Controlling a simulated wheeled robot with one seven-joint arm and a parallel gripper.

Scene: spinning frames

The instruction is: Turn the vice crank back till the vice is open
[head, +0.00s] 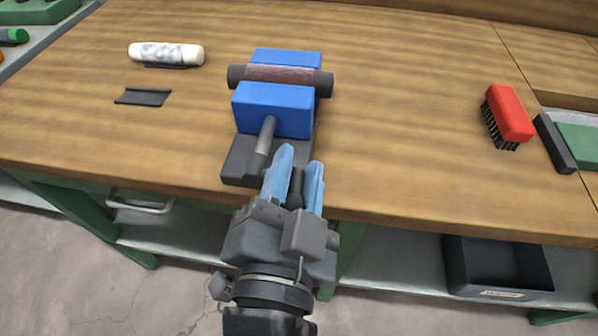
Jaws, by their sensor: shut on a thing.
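The blue vice (272,108) stands on its dark base (243,162) near the front edge of the workbench. A reddish-brown bar with dark ends (270,76) lies across it between the two blue jaws. A grey screw (265,138) comes out of the front jaw towards me. My gripper (298,168), with light blue fingers, is at the front of the vice, just right of the screw. It is shut on a dark upright piece, the crank handle (296,187), which shows between the fingers. The rest of the crank is hidden behind my gripper.
A white roll (166,54) and a small dark plate (143,97) lie left of the vice. A red brush (508,115) lies at right beside a dark-edged green tray. A dark bin (497,268) sits on the lower shelf. The bench (400,120) between vice and brush is clear.

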